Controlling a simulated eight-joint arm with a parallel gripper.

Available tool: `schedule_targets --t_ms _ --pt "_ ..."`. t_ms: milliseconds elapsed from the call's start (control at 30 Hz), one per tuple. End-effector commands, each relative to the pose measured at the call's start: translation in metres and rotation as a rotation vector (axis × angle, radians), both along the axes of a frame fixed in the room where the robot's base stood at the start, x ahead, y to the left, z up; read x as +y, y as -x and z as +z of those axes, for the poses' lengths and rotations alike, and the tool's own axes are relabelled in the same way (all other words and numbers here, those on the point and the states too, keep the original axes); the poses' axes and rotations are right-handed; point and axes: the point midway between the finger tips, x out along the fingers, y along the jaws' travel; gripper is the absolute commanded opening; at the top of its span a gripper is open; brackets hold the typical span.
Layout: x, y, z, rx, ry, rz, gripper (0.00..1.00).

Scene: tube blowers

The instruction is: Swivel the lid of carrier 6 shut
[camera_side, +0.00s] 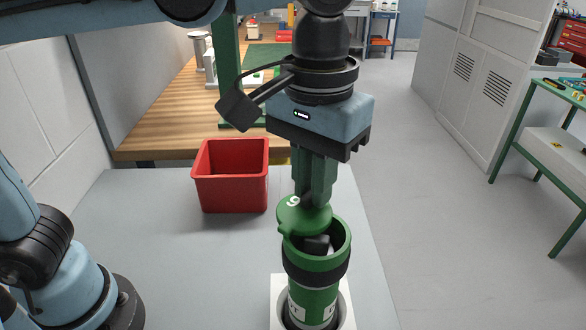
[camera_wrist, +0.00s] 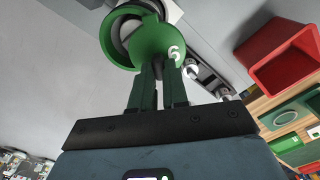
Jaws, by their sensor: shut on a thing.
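Carrier 6 is a green cylinder (camera_side: 312,296) with a black band, standing upright in a white holder (camera_side: 342,310) near the table's front. Its round green lid (camera_side: 305,216), marked 6, is swung partly aside, so the mouth is partly open and something dark (camera_side: 318,244) shows inside. My gripper (camera_side: 308,200) points down at the lid, its fingers shut on a part at the lid that they mostly hide. In the wrist view the lid (camera_wrist: 155,42) lies right at the fingertips (camera_wrist: 160,78), covering part of the carrier's rim (camera_wrist: 108,40).
A red open bin (camera_side: 231,178) stands on the grey table (camera_side: 150,225) behind and left of the carrier. A wooden bench (camera_side: 165,125) with a green post (camera_side: 228,55) is farther back. The table left of the carrier is clear.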

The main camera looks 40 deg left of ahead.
Motion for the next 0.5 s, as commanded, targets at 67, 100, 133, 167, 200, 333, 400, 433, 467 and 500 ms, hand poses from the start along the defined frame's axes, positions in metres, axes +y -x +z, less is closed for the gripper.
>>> schedule_targets --t_ms 67,100,133,167,200,333,400,433,467,500 --pt "-0.005 0.0 0.0 0.0 0.001 -0.073 0.0" --pt "-0.006 0.0 0.0 0.0 0.001 -0.111 0.0" --pt "-0.008 0.0 0.0 0.0 0.001 -0.14 0.0" --pt "-0.01 0.0 0.0 0.0 0.001 -0.169 0.0" --pt "-0.012 0.001 0.0 0.0 0.001 -0.207 0.0" --pt "-0.018 0.002 0.0 0.0 0.001 -0.33 0.0" --pt "-0.021 0.003 0.0 0.0 0.001 -0.396 0.0" --pt "-0.023 0.003 0.0 0.0 0.001 -0.424 0.0" --pt "-0.024 0.004 0.0 0.0 0.001 -0.453 0.0" --pt "-0.026 0.005 0.0 0.0 0.001 -0.489 0.0"
